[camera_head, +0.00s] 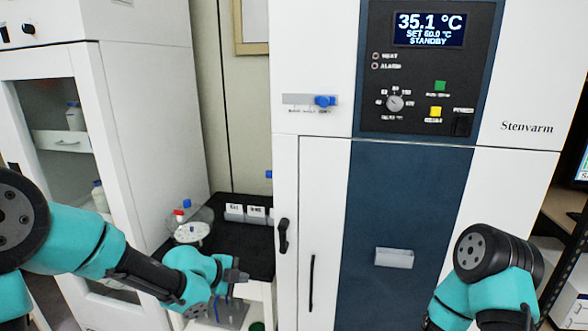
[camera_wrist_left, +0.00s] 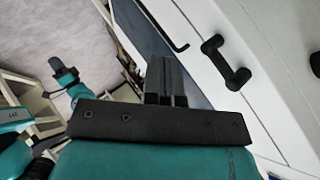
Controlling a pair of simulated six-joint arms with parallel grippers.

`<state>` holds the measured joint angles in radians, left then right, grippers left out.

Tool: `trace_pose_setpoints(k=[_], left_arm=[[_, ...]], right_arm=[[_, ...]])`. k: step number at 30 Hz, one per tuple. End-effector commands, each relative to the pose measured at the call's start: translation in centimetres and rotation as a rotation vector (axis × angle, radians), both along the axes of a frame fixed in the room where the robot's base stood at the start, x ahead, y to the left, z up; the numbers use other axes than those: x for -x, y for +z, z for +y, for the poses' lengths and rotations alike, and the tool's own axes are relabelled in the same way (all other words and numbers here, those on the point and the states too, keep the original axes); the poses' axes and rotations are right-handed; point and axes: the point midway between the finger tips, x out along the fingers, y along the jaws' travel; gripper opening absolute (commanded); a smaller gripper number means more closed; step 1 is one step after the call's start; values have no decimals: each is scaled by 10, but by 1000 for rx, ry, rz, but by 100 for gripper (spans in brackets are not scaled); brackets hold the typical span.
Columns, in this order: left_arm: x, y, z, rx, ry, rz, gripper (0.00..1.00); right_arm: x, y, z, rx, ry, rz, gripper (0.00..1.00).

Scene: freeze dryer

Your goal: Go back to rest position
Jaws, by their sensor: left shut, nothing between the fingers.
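My left gripper (camera_head: 238,276) is in front of the dark-topped side bench, left of the dryer's lower door. Its fingers are together with nothing between them. In the left wrist view the gripper (camera_wrist_left: 165,75) also shows shut and empty, with a black door handle (camera_wrist_left: 226,62) to its right. My right arm comes in at the bottom right of the head view, but its gripper is out of the frame. The white and blue freeze dryer (camera_head: 325,160) stands in the middle, its doors shut and its display reading 35.1 °C, STANDBY.
A side bench (camera_head: 258,250) holds a round clear vessel (camera_head: 192,230) with red and blue caps and several small labelled boxes (camera_head: 245,213). A white cabinet (camera_head: 150,130) with a glass door stands at the left. A shelf (camera_head: 565,205) stands at the right edge.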

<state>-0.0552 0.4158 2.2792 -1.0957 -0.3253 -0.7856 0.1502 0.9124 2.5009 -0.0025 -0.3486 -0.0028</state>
Motion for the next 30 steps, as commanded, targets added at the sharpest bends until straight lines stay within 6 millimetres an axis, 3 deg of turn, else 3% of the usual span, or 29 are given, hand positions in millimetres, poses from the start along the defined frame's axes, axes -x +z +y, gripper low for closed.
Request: trace_pose_setpoints(k=[1,8,15,18,22,25,30], left_arm=[[7,-32,5,51,87,109,0],[57,-153,32,272,567,579,0],[146,-257,55,420,1138,1012,0],[186,-287,61,452,1377,1149,0],[225,-309,66,470,1601,1254,0],[238,-315,68,475,1683,1285,0],[241,-315,68,477,1700,1291,0]], right_arm=[[0,0,0,0,0,0,0],[0,0,0,0,0,0,0],[0,0,0,0,0,0,0],[0,0,0,0,0,0,0],[0,0,0,0,0,0,0],[0,0,0,0,0,0,0],[0,0,0,0,0,0,0]])
